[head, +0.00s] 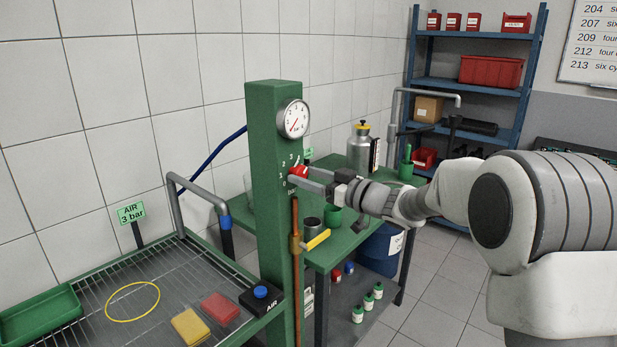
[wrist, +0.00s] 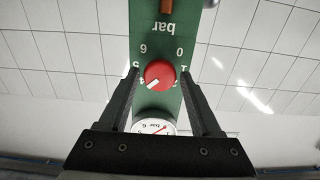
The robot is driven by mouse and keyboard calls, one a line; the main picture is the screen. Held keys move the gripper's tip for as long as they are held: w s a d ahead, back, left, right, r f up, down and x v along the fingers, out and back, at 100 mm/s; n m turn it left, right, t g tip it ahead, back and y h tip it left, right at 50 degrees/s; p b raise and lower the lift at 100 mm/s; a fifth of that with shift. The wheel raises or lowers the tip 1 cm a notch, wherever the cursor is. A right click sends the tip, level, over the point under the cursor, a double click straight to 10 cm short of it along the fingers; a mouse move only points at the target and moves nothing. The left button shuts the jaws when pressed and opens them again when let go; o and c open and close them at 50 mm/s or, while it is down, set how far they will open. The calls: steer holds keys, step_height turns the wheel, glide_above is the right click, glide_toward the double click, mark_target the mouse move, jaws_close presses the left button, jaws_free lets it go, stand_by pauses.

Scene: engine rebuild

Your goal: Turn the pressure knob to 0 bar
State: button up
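The pressure knob (wrist: 159,76) is round and red with a white mark, on the front of the green column (head: 265,215). In the wrist view the picture is upside down and the mark points to the lower left, away from the 0 and 6 at the top. My gripper (wrist: 160,74) is open, with one finger on each side of the knob and a small gap on both sides. In the head view the knob (head: 298,171) is partly hidden by my gripper (head: 301,176). The round gauge (head: 293,118) with a red needle sits above it.
A copper pipe with a yellow-handled valve (head: 316,239) runs below the knob. A green table (head: 352,240) with cups and a metal bottle (head: 360,148) stands behind. A wire-topped bench (head: 150,285) with red and yellow blocks is at the left.

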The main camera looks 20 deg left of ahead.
jaws_close()
